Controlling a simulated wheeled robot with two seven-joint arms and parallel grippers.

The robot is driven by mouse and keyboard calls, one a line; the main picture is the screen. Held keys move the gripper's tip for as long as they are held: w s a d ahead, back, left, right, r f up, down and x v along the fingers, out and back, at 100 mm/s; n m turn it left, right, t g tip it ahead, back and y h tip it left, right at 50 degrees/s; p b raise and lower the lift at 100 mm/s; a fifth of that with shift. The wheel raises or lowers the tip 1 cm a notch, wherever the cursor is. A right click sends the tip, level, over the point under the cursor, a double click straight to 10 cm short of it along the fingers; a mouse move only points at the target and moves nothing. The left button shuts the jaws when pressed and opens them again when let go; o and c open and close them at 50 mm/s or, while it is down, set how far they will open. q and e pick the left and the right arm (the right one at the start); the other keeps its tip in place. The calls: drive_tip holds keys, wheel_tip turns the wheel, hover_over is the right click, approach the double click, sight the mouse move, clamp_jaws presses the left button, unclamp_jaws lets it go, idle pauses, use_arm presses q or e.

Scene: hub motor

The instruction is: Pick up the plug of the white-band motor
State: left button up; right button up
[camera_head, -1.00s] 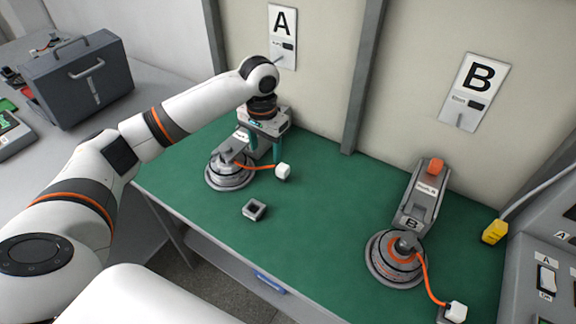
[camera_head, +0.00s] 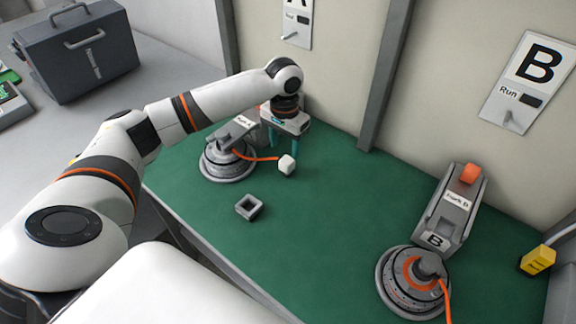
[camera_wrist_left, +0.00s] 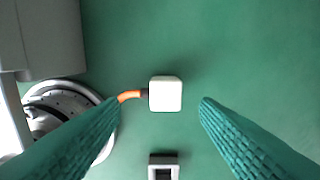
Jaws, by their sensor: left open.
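The motor on the left (camera_head: 228,160) is a grey disc with a pale ring and no orange ring; part of it shows in the wrist view (camera_wrist_left: 62,105). An orange cable runs from it to a white block-shaped plug (camera_head: 287,167) on the green mat. My left gripper (camera_head: 284,143) has teal fingers pointing down, open and empty, above and slightly behind the plug. In the wrist view the plug (camera_wrist_left: 165,94) appears between the spread fingertips, touching neither. The motor on the right (camera_head: 413,283) has an orange ring and an orange cable. My right gripper is out of view.
A small grey square socket (camera_head: 249,207) lies in front of the plug. A grey stand marked B (camera_head: 447,213) is behind the right motor. A yellow connector (camera_head: 538,261) is at the right edge. The mat's middle (camera_head: 335,220) is clear.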

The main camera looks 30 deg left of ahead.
sight(285, 162)
use_arm(q)
wheel_tip(285, 162, down, 3)
drive_tip(key=shift+r, duration=0.1)
drive_tip(key=f, duration=0.2)
drive_tip(key=s+f, duration=0.1)
drive_tip(key=f, duration=0.1)
drive_tip(key=shift+d+f+p, duration=0.1)
drive_tip(key=shift+d+p, duration=0.2)
drive_tip(key=shift+w+f, duration=0.1)
drive_tip(key=shift+f, duration=0.35)
drive_tip(key=c, duration=1.2)
